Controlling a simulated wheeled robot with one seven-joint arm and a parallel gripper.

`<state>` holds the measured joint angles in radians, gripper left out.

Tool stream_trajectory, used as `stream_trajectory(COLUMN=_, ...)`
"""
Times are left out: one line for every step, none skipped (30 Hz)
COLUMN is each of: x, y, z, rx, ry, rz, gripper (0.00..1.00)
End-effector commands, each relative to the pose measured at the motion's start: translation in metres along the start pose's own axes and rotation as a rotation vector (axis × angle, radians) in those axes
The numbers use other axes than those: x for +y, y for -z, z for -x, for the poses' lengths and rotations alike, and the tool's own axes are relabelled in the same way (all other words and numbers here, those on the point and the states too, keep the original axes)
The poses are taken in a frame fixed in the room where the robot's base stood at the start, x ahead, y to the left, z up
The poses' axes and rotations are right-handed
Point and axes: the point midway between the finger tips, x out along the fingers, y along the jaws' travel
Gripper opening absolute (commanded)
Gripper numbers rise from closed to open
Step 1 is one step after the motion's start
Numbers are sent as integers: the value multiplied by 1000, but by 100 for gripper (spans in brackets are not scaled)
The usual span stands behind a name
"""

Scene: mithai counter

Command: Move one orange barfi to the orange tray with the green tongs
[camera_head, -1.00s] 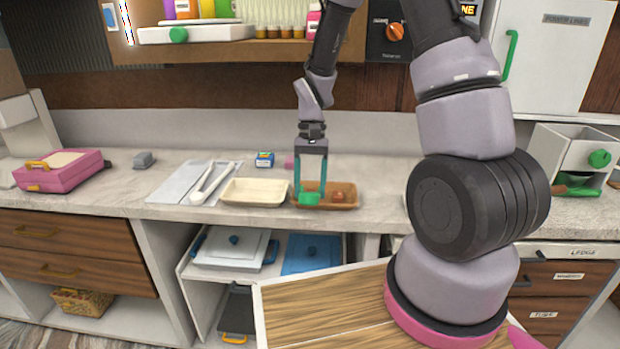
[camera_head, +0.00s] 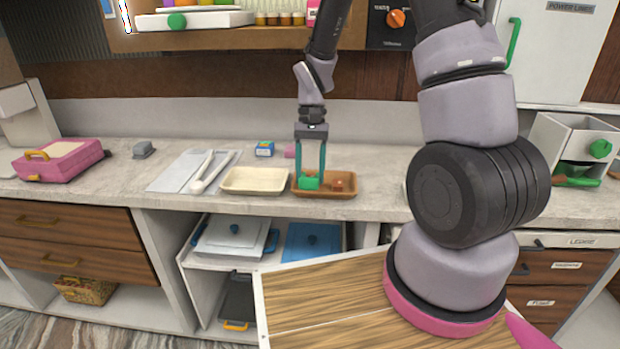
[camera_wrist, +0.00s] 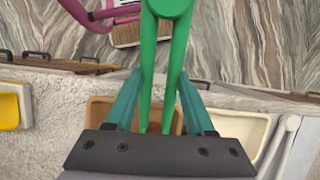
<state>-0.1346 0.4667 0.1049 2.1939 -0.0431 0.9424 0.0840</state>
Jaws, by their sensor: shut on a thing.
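My gripper (camera_head: 310,170) points down over the counter, its teal fingers shut on the green tongs (camera_head: 308,183). In the wrist view the tongs (camera_wrist: 160,45) run between the fingers (camera_wrist: 158,82), with a round green end at the top of the picture. The orange-brown tray (camera_head: 350,192) lies directly under the tongs. A small orange-red piece, apparently a barfi (camera_head: 338,184), sits in its right part. Another orange bit shows beside the tongs, partly hidden. I cannot tell whether the tongs touch or grip any piece.
An empty-looking cream tray (camera_head: 255,190) stands just left of the orange-brown tray. Further left, white tongs (camera_head: 210,172) lie on a pale board. A small blue box (camera_head: 264,149) is behind. A pink case (camera_head: 58,162) stands at far left. Counter right of the tray is partly hidden by my arm.

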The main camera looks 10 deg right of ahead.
Motion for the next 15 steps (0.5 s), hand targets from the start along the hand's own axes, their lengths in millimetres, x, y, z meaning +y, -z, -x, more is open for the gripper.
stream_trajectory(x=0, y=-2, z=7, rx=3, ry=1, rz=0, gripper=0)
stream_trajectory(x=0, y=-3, z=10, rx=3, ry=1, rz=0, gripper=0)
stream_trajectory(x=-1, y=-5, z=14, rx=3, ry=1, rz=0, gripper=0)
stream_trajectory(x=-1, y=-6, z=18, rx=3, ry=1, rz=0, gripper=0)
stream_trajectory(x=-1, y=-8, z=21, rx=4, ry=1, rz=1, gripper=0)
stream_trajectory(x=-1, y=-9, z=26, rx=3, ry=1, rz=0, gripper=0)
stream_trajectory(x=-1, y=-11, z=29, rx=3, ry=1, rz=0, gripper=0)
stream_trajectory(x=-1, y=-12, z=33, rx=3, ry=1, rz=0, gripper=0)
stream_trajectory(x=-1, y=-14, z=37, rx=3, ry=2, rz=-1, gripper=0)
stream_trajectory(x=-1, y=-15, z=41, rx=4, ry=1, rz=0, gripper=0)
stream_trajectory(x=-1, y=-16, z=44, rx=3, ry=1, rz=0, gripper=0)
stream_trajectory(x=-2, y=-18, z=48, rx=3, ry=1, rz=0, gripper=0)
stream_trajectory(x=-2, y=-19, z=52, rx=4, ry=1, rz=0, gripper=0)
stream_trajectory(x=-2, y=-21, z=55, rx=3, ry=1, rz=0, gripper=0)
stream_trajectory(x=-2, y=-22, z=59, rx=3, ry=1, rz=0, gripper=0)
